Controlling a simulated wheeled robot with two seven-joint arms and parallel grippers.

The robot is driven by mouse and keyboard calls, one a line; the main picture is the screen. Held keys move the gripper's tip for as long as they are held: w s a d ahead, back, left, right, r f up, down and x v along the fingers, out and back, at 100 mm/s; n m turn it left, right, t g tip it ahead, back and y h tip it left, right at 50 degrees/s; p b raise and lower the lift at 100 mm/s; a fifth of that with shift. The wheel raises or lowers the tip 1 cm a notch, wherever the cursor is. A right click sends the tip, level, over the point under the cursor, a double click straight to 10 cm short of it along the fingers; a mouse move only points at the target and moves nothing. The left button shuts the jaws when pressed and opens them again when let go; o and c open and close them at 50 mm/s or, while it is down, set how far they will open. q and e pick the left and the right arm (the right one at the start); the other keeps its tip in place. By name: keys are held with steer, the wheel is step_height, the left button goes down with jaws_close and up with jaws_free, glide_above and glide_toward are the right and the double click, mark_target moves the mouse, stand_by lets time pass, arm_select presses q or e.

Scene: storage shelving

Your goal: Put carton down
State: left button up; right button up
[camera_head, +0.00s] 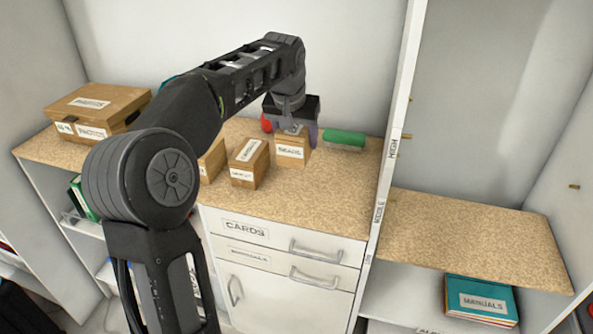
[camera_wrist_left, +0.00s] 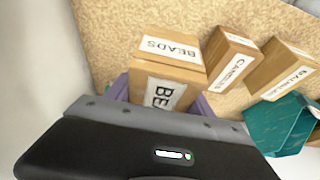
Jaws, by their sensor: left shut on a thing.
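The carton labelled BEADS (camera_head: 293,152) is a small tan box at the wooden counter (camera_head: 310,205). It also shows in the left wrist view (camera_wrist_left: 168,72) with labels on its top and side. My left gripper (camera_head: 291,133) is above it, with purple fingers on either side, shut on the carton; the fingers also show in the wrist view (camera_wrist_left: 160,98). The carton looks upright and at or very near the counter; I cannot tell if its bottom touches. My right gripper is not in view.
A similar carton (camera_head: 249,164) stands just left of the BEADS carton, with another (camera_head: 212,160) beyond it. A green object (camera_head: 345,139) lies to the right, and a red one (camera_head: 267,123) is behind. A larger box (camera_head: 97,108) stands far left. The front right counter is clear.

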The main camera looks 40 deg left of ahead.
arm_select(q)
steer(key=shift+f+b, duration=0.3)
steer(key=shift+b, duration=0.2)
steer(key=shift+r, duration=0.4)
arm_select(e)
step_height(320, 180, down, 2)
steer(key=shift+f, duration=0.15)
arm_select(q)
steer(key=shift+f, duration=3.15)
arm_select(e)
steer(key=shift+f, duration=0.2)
arm_select(q)
steer(key=shift+f+b, duration=0.3)
steer(key=shift+f, duration=1.6)
steer(key=shift+f, duration=0.1)
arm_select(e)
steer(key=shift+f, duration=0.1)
